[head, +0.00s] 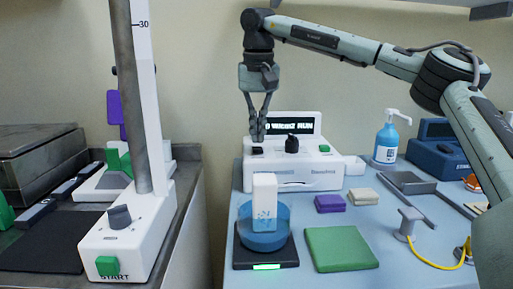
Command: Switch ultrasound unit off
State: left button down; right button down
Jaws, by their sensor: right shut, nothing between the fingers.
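The ultrasound unit is probably the white device (300,175) on the blue-topped table, with a lit display (290,127) at its back whose text I can only partly read. A black knob (292,144) stands on its top. A small dark switch (257,151) sits on the top at the left. My right gripper (258,138) points down with its fingers shut and empty, just above this switch; I cannot tell whether it touches. The fingers cover part of the display's left end. My left gripper is not in view.
A white carton (264,200) stands in a blue bowl (275,240) on a black scale (265,257). A green pad (340,249), purple block (330,203) and blue pump bottle (386,142) are nearby. A white device with a green START button (107,266) stands left.

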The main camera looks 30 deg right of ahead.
aim_at(258, 149)
dwell(0.3)
jog(key=shift+f+b, duration=0.4)
jog(key=shift+f, duration=0.65)
dwell(0.4)
notch_tip(258, 149, up, 3)
jog(key=p, duration=0.3)
jog(key=shift+r+p, duration=0.7)
jog(key=shift+r, duration=1.35)
jog(key=shift+f, duration=0.1)
